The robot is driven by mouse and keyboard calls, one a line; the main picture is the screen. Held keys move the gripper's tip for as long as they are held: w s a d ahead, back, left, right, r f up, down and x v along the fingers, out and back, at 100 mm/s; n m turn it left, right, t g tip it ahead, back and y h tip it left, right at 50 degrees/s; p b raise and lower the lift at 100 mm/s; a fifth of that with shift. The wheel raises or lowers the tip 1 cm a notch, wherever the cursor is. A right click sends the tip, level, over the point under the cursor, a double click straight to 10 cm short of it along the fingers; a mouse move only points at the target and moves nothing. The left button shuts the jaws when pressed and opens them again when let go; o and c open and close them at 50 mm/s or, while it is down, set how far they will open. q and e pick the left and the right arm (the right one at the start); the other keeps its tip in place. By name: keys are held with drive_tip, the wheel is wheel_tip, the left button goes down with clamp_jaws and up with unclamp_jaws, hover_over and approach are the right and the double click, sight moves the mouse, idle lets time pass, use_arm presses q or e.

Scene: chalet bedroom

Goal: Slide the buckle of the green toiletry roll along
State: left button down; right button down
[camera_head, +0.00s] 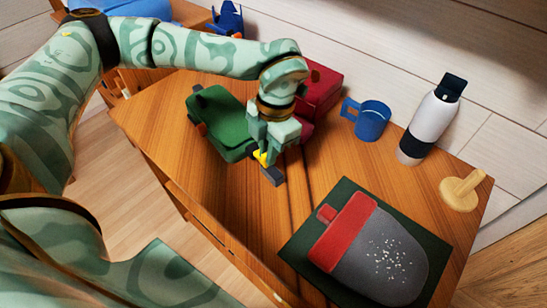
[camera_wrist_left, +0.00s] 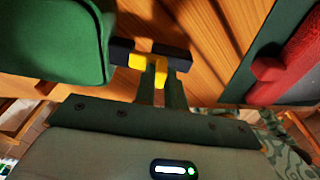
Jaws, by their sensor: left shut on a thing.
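The green toiletry roll (camera_head: 219,122) lies on the wooden dresser top, left of my left gripper. Its rounded green side also shows in the left wrist view (camera_wrist_left: 50,42). A yellow buckle (camera_wrist_left: 150,66) sits at a dark bar (camera_wrist_left: 177,58) beside the roll's right end. My left gripper (camera_head: 266,153) reaches down from above and is shut on the yellow buckle. The fingers cover part of the buckle, and the dark bar's join to the roll is not clear. My right gripper is not in view.
A red box (camera_head: 322,88) stands behind the gripper. A red-and-grey object (camera_head: 375,255) lies on a dark mat (camera_head: 345,190). Bare wood (camera_head: 240,205) lies in front.

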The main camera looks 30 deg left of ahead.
sight(254, 149)
use_arm(q)
drive_tip(key=shift+w+a, duration=0.25)
drive_tip(key=shift+a, duration=0.45)
drive_tip(key=shift+a+p, duration=0.1)
drive_tip(key=shift+p, duration=0.2)
drive_tip(key=shift+w+a, duration=0.2)
drive_tip(key=shift+a, duration=0.35)
drive_tip(key=shift+w+a, duration=0.2)
drive_tip(key=shift+a, duration=0.3)
drive_tip(key=shift+a+p, duration=0.1)
drive_tip(key=shift+p, duration=0.25)
drive_tip(key=shift+w+a+r, duration=0.1)
drive_tip(key=shift+a, duration=0.05)
drive_tip(key=c, duration=1.4)
unclamp_jaws()
drive_tip(key=shift+a, duration=0.15)
drive_tip(key=shift+c, duration=0.2)
